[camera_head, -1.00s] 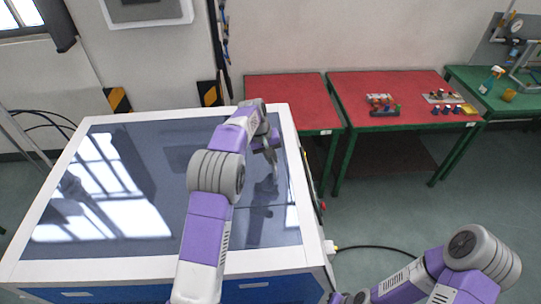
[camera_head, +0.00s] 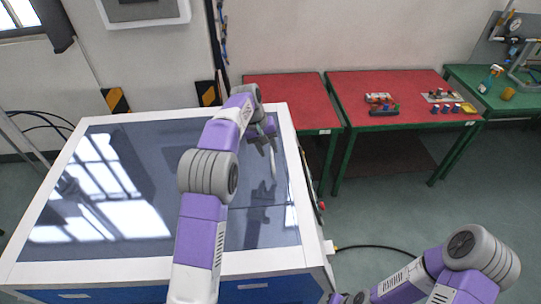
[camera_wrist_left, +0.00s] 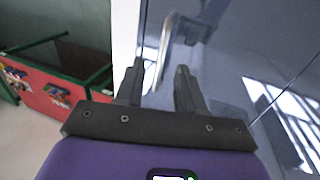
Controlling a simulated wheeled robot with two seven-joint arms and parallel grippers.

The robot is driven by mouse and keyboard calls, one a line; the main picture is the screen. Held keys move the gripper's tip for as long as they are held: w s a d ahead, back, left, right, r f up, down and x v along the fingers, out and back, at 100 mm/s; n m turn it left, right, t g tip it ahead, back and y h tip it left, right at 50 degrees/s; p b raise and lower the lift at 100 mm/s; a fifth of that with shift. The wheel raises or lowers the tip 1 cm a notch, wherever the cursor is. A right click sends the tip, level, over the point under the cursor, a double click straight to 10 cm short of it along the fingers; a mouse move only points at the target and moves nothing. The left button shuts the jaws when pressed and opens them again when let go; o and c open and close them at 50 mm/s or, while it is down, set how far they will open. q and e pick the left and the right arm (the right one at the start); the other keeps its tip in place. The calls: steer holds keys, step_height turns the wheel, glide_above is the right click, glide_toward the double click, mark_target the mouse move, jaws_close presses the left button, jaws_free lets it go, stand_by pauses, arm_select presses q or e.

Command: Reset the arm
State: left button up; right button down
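My left arm reaches over a glass-topped cabinet (camera_head: 150,262) with a white frame. My left gripper (camera_head: 266,146) is above the right part of the glass. In the left wrist view its two dark fingers (camera_wrist_left: 160,70) are apart with nothing between them. A light curved handle (camera_head: 273,165) stands on the glass just below the gripper; it also shows beyond the fingertips in the left wrist view (camera_wrist_left: 166,45). My right arm is folded low at the bottom right, and its gripper is at the bottom edge, too cut off to read.
Two red-topped tables (camera_head: 285,93) with green legs stand behind to the right, the right one (camera_head: 350,90) holding small parts. A green table (camera_head: 490,95) with a spray bottle (camera_head: 491,79) and gauge stand is at the far right.

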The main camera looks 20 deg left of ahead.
mark_target(273, 161)
arm_select(q)
steer(key=shift+v, duration=1.15)
steer(key=x, duration=0.7)
steer(key=shift+s+f+p, duration=0.1)
steer(key=shift+f+p, duration=0.2)
steer(key=shift+p, duration=0.05)
steer(key=v, duration=0.6)
steer(key=shift+r, duration=0.35)
steer(key=shift+a, duration=0.1)
